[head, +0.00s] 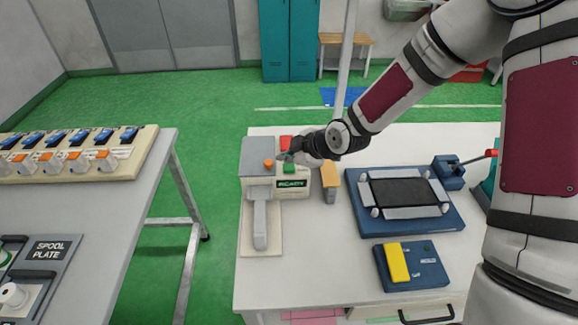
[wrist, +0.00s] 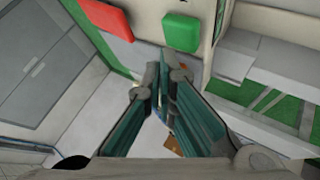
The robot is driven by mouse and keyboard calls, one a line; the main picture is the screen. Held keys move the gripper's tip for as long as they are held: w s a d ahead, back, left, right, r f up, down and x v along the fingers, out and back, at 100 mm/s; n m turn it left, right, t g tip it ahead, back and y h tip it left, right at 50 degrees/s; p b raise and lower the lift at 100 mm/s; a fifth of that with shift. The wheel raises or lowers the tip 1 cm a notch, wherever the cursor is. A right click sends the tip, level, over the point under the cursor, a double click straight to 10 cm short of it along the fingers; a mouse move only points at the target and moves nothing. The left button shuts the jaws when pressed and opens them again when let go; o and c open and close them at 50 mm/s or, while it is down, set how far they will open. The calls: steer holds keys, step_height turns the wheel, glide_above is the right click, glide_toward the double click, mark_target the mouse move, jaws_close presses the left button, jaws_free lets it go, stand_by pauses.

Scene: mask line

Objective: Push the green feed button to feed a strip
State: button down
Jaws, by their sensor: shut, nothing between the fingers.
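The green feed button (head: 290,168) sits on the strip machine (head: 257,152) above a lit READY label (head: 291,183). It also shows in the wrist view (wrist: 181,31) as a green block at the top. My gripper (head: 284,156) is shut and empty, its tips close by the green button. In the wrist view the closed fingertips (wrist: 162,72) are a little below the green button, with a visible gap in the picture. The head view does not show clearly whether they touch anything.
A red button (head: 286,142) sits beside the green one and shows in the wrist view (wrist: 103,18). An orange knob (head: 268,163) is left of my gripper.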

mark_target(287, 168)
steer(key=shift+f, duration=0.15)
steer(key=shift+f, duration=0.3)
steer(key=shift+f+b, duration=0.5)
stand_by(0.8)
steer(key=shift+r, duration=0.15)
steer(key=shift+r+p, duration=0.55)
steer(key=shift+r, duration=0.4)
steer(key=shift+r+p, duration=1.4)
steer(key=shift+r, duration=1)
